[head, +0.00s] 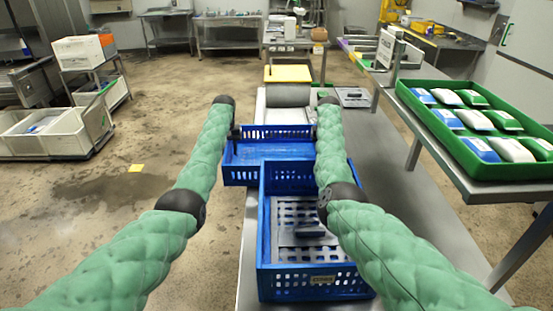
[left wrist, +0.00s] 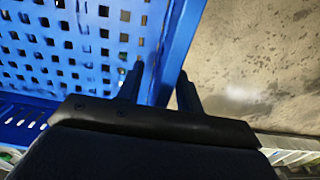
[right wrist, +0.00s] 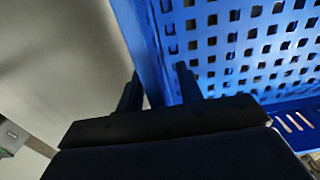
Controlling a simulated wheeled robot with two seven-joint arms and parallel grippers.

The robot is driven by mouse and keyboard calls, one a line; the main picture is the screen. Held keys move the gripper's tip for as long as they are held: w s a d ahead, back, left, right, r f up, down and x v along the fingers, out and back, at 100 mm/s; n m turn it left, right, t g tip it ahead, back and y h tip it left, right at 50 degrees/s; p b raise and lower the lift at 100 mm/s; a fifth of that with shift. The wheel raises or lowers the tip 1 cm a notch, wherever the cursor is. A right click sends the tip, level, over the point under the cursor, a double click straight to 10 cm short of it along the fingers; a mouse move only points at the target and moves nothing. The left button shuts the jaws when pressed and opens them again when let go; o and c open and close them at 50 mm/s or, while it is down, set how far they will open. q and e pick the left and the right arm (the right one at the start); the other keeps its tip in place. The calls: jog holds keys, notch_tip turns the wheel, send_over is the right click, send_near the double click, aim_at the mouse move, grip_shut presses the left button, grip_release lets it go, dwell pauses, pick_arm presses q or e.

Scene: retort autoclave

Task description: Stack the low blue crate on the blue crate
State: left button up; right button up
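The low blue crate (head: 241,174) is just beyond the blue crate (head: 312,282), long side across the picture, sticking out past the table's left edge. Its floor looks empty. My left gripper (head: 235,131) is at its left end; in the left wrist view the two fingers (left wrist: 159,88) pinch the end wall. My right gripper, hidden behind my arm in the head view, has its fingers (right wrist: 160,87) on both sides of the opposite wall. I cannot tell how far the low crate is above the table. The blue crate stands upright on the table with dark flat things inside.
The steel table (head: 426,236) is bare to the right of the blue crate. A green tray (head: 471,158) with several packs is on a table at the right. A yellow block (head: 288,73) lies farther back. White bins (head: 72,146) stand at the left.

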aim_at(228, 142)
pick_arm(q)
grip_shut()
pick_arm(e)
grip_shut()
pick_arm(q)
jog(key=shift+r, duration=0.15)
pick_arm(e)
jog(key=shift+r, duration=0.2)
